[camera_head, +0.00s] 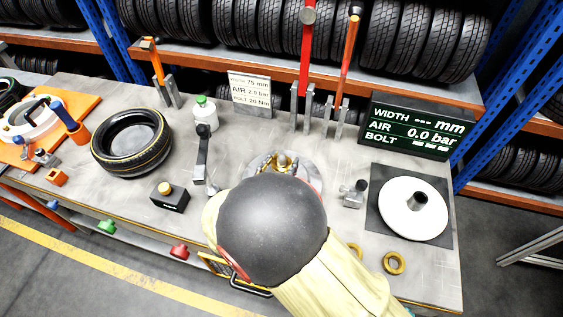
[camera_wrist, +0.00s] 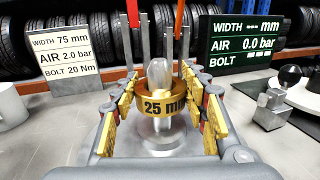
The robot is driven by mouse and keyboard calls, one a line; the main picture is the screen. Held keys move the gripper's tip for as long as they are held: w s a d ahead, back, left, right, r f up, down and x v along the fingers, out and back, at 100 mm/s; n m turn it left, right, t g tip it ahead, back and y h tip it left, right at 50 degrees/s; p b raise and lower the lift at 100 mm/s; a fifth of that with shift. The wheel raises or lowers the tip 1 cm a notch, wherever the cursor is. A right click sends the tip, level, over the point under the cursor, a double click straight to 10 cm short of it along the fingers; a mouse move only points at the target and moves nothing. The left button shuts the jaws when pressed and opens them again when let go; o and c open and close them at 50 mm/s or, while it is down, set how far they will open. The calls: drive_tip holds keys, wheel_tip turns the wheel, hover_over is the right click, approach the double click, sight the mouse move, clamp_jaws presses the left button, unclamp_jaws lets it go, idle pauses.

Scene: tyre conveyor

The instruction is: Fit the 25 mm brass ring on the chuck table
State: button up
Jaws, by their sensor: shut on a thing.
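The brass ring (camera_wrist: 163,107), marked "25 mm", sits between the finger pads of my gripper (camera_wrist: 162,104) in the wrist view. My gripper is shut on it. The ring looks level and around the rounded metal post of the chuck table (camera_wrist: 158,72); the post's top shows above it and its wider base below. I cannot tell whether the ring rests on a seat. In the head view the round chuck table (camera_head: 312,172) is mostly hidden by my arm, with my gripper (camera_head: 284,163) over its middle.
A white disc with a hub (camera_head: 414,208) and a dark display (camera_head: 417,125) stand right. A tyre (camera_head: 131,142), black box (camera_head: 169,196) and bottle (camera_head: 205,112) are left. Upright posts with tools (camera_head: 308,100) stand behind.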

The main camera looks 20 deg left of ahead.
drive_tip(key=shift+f+b, duration=1.15)
drive_tip(key=shift+f, duration=0.85)
drive_tip(key=o, duration=1.5)
drive_tip(key=s, duration=0.4)
drive_tip(key=s+a, duration=0.1)
drive_tip(key=s, duration=0.7)
drive_tip(key=shift+a, duration=0.4)
drive_tip(key=shift+w, duration=0.1)
